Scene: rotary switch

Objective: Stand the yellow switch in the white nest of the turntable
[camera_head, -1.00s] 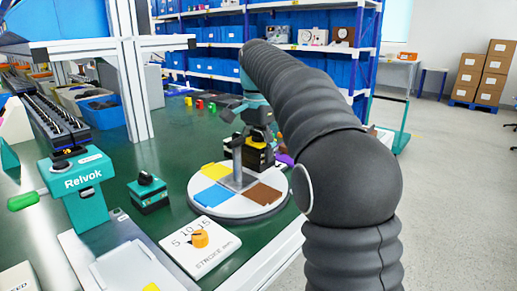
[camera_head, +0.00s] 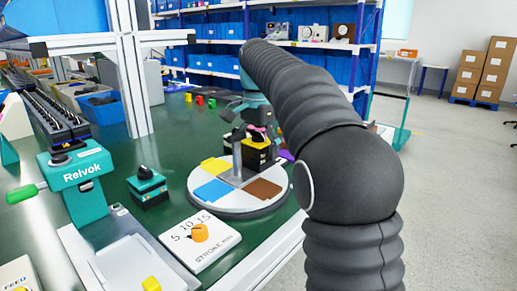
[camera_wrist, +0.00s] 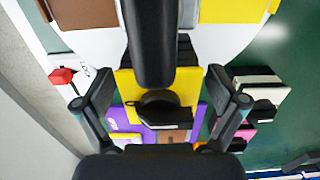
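The yellow switch (camera_head: 257,142), with a yellow top and a black body, stands at the back of the turntable (camera_head: 240,212), behind its grey post. In the wrist view its yellow face (camera_wrist: 190,82) and black knob lie between my fingers. My gripper (camera_head: 250,125) is above it in the head view. In the wrist view my gripper (camera_wrist: 160,103) is open, with gaps between the fingertips and the switch. Yellow, blue and brown nests show on the turntable. I cannot make out the white nest, or whether the switch rests on the turntable.
A teal switch (camera_head: 148,187) and a white stroke plate with an orange knob (camera_head: 200,232) are in front of the turntable. The teal Relvok press (camera_head: 80,175) stands at left. A purple item (camera_wrist: 125,118) and a black-and-white block (camera_wrist: 258,88) lie near the gripper.

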